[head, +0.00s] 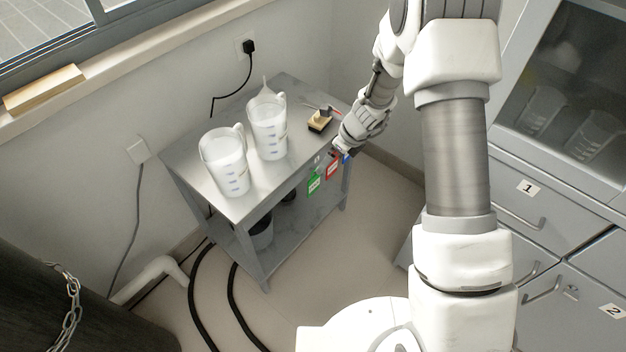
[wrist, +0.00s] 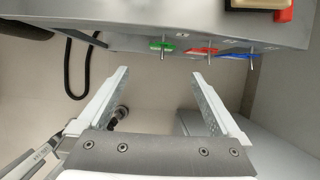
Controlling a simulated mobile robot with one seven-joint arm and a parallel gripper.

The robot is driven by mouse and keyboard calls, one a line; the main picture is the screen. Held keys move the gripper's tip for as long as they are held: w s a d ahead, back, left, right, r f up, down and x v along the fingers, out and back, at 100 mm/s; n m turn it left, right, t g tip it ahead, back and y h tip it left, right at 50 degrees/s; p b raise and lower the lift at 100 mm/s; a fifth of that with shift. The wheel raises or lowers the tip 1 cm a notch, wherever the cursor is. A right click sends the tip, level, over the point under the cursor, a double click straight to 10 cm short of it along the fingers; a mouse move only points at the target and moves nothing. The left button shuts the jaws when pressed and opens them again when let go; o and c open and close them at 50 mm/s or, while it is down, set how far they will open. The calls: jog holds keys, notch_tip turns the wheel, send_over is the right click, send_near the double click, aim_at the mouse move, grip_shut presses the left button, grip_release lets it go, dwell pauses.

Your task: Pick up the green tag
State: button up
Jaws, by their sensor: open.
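The green tag (head: 314,185) hangs from the front edge of the metal table, leftmost of three tags. In the wrist view the green tag (wrist: 159,46) shows edge-on on a metal peg, above the gap between the fingertips. My gripper (wrist: 160,73) is open, with nothing between its fingers. In the head view my gripper (head: 340,149) is by the table's front right corner, close to the tags, with its fingers partly hard to make out. The tag appears apart from both fingers.
The red tag (head: 332,170) and blue tag (head: 347,157) hang to the right of the green one. Two jugs (head: 225,165) and a small yellow-topped item (head: 319,121) stand on the table (head: 190,163). Drawers (head: 520,205) are at right. The floor before the table is partly clear.

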jog(key=b, duration=0.4)
send_near(315, 179)
jog(key=x, duration=0.4)
jog(key=shift+s+a+f, duration=0.15)
jog(key=shift+a+f, duration=0.1)
jog(key=shift+f, duration=0.1)
jog(key=shift+w+b+x, duration=0.15)
jog(key=shift+b+x, duration=0.5)
jog(key=shift+x, duration=0.85)
jog(key=shift+w+b+x, duration=0.1)
jog(key=shift+b+x, duration=0.5)
jog(key=shift+x, duration=0.85)
jog(key=shift+r, duration=0.1)
jog(key=shift+c, duration=0.2)
jog(key=c, duration=1.2)
